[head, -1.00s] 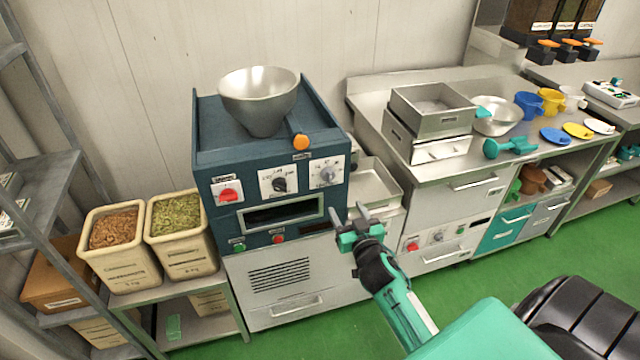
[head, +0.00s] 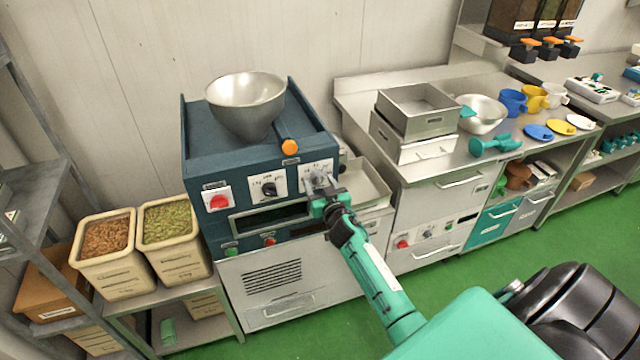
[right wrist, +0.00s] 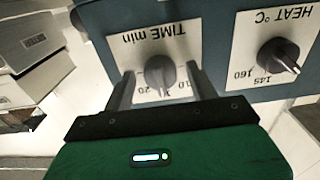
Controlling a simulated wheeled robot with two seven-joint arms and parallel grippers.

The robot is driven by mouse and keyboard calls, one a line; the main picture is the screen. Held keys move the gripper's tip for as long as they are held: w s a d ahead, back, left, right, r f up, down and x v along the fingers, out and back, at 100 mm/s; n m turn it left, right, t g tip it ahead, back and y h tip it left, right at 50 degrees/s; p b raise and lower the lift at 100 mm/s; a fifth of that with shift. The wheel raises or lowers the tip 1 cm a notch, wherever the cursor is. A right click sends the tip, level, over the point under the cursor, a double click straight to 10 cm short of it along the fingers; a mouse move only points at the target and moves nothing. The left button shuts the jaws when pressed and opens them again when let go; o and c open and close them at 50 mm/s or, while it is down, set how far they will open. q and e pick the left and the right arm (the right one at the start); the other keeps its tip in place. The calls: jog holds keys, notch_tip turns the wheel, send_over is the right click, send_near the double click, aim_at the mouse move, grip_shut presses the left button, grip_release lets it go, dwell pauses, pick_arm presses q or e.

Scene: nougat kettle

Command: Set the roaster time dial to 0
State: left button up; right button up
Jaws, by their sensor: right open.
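The roaster (head: 262,160) is a dark blue box on a steel base, with a steel hopper bowl on top. Its time dial (right wrist: 160,73) is a grey knob on a white plate marked "TIME min" in the right wrist view, which shows it upside down. Numbers 10 and 20 are readable near it; the exact setting is unclear. My right gripper (right wrist: 161,88) is open, its two fingers on either side of the knob; contact cannot be told. In the head view my right gripper (head: 322,190) partly covers the time dial plate (head: 318,170). My left gripper is not in view.
The heat dial (right wrist: 277,56) sits beside the time dial, with a red switch (head: 218,200) further left. Green and red buttons lie below the display. Steel trays (head: 418,112) stand on the counter to the right. Bins (head: 106,250) stand at left.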

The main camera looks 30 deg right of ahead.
jog(key=c, duration=1)
jog(key=shift+o, duration=0.2)
jog(key=shift+n, duration=0.3)
jog(key=n+b, duration=0.1)
jog(key=n, duration=0.3)
jog(key=n+b, duration=0.1)
jog(key=n, duration=0.4)
jog(key=shift+d, duration=0.1)
jog(key=n, duration=0.4)
jog(key=shift+b, duration=0.3)
jog(key=shift+r+n, duration=0.15)
jog(key=shift+n, duration=2.05)
